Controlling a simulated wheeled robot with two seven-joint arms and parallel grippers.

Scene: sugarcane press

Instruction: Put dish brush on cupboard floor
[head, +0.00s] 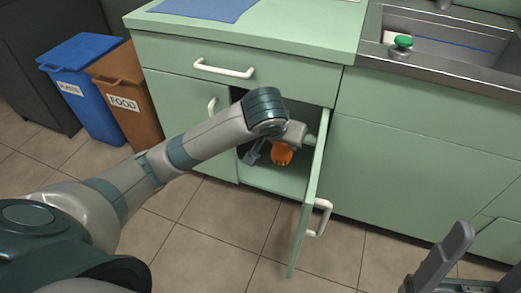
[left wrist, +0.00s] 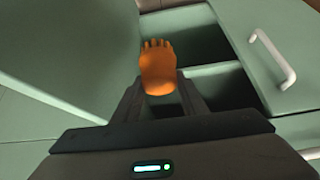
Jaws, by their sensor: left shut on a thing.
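The orange dish brush (head: 282,153) is inside the open cupboard, with its finger-like ridges showing. It also shows in the left wrist view (left wrist: 158,68), between the two fingers. My left gripper (head: 267,151) is in the cupboard opening, shut on the brush. The cupboard floor (head: 275,182) lies below it; I cannot tell whether the brush touches it. My forearm hides part of the opening. My right gripper (head: 440,258) is at the bottom right of the head view, outside the cupboard and cut off by the frame; its jaw opening is unclear.
The open cupboard door (head: 308,195) stands close on the right of my left gripper. A closed drawer (head: 235,70) is above. Blue (head: 82,85) and brown (head: 128,95) bins stand at left. A green-topped item (head: 402,42) is at the sink. The tiled floor in front is clear.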

